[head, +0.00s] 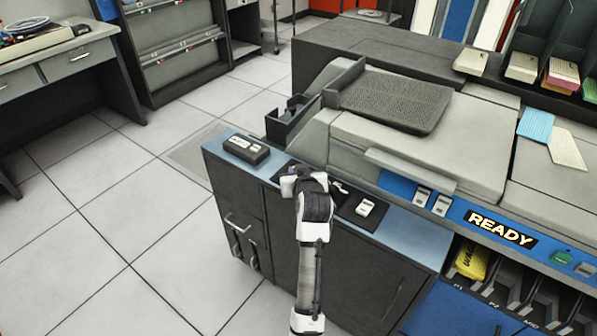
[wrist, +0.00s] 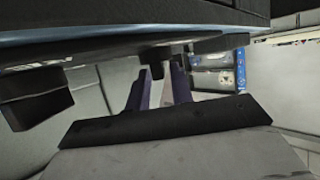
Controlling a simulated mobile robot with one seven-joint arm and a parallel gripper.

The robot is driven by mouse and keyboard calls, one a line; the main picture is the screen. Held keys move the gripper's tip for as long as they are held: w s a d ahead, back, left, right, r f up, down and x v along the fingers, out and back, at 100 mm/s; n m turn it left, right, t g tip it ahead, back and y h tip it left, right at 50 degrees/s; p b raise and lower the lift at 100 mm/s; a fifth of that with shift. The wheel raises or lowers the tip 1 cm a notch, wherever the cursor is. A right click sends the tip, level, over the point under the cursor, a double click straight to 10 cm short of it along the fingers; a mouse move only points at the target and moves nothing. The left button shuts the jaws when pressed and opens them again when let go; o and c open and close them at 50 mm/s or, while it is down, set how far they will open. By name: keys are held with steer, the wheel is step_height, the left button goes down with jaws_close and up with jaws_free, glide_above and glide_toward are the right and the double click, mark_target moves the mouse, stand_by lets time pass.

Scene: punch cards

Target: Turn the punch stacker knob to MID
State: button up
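My gripper (head: 289,184) is over the blue front ledge (head: 415,236) of the grey punch machine, at a dark panel left of the white switch. My own arm covers part of this panel in the head view. I cannot pick out the stacker knob or read a MID mark. In the wrist view the two fingers (wrist: 159,80) stand apart with a light gap between them. A dark block (wrist: 160,53) lies just beyond their tips; I cannot tell whether they touch it or whether it is the knob.
A black box (head: 245,149) sits on the ledge's left end. A white switch (head: 366,207) is right of my arm. A READY sign (head: 500,229) is farther right. A card tray (head: 390,101) is behind. The tiled floor (head: 95,240) at left is clear.

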jaws_close()
